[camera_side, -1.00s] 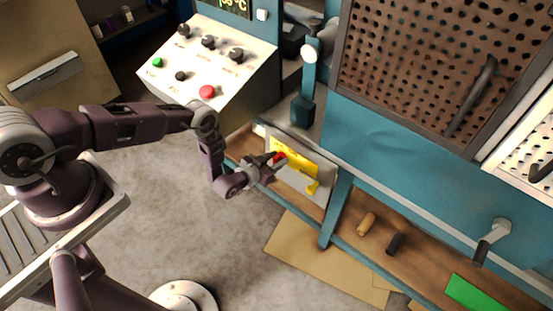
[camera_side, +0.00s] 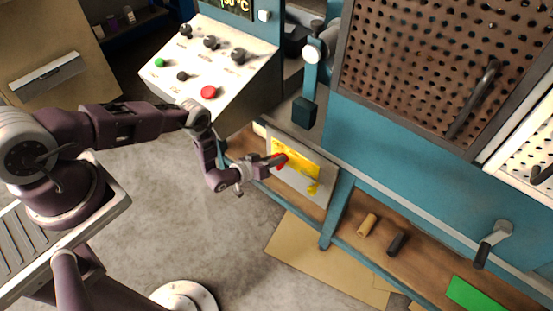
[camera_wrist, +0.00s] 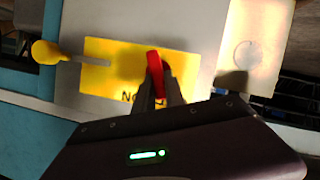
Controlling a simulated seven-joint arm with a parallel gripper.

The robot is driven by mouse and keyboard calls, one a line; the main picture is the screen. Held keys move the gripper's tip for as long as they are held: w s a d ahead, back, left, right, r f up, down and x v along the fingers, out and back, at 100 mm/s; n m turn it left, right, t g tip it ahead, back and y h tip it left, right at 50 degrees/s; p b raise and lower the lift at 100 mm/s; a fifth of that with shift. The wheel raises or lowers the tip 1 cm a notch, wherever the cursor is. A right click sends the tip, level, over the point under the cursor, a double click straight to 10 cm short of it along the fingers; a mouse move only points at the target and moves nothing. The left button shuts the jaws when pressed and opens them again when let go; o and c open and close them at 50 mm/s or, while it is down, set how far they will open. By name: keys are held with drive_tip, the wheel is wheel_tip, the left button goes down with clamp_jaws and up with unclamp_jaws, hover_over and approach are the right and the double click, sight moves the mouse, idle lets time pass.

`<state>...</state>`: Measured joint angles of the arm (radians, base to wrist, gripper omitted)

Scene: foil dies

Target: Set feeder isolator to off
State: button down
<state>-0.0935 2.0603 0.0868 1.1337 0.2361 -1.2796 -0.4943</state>
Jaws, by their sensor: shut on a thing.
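The feeder isolator is a red handle (camera_wrist: 154,68) in front of a yellow plate (camera_wrist: 110,62) on a pale grey panel (camera_wrist: 80,22). In the side view the red handle (camera_side: 280,160) shows at the tip of my gripper (camera_side: 272,162). In the wrist view my gripper (camera_wrist: 159,88) is shut on the red handle, one finger on each side of it. The fingers hide part of the handle and some lettering on the plate. A yellow knob on a stem (camera_wrist: 46,52) sticks out at the left of the plate.
A sloped control panel (camera_side: 225,65) with black knobs, a green button and a red button stands up and left. A wooden shelf (camera_side: 350,237) with a tan cylinder (camera_side: 367,224) and a dark cylinder (camera_side: 397,243) runs to the right. A teal post (camera_side: 336,210) is beside the isolator panel.

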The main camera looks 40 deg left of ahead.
drive_tip(key=c, duration=1.4)
unclamp_jaws()
drive_tip(key=v, duration=0.7)
drive_tip(key=shift+c, duration=0.3)
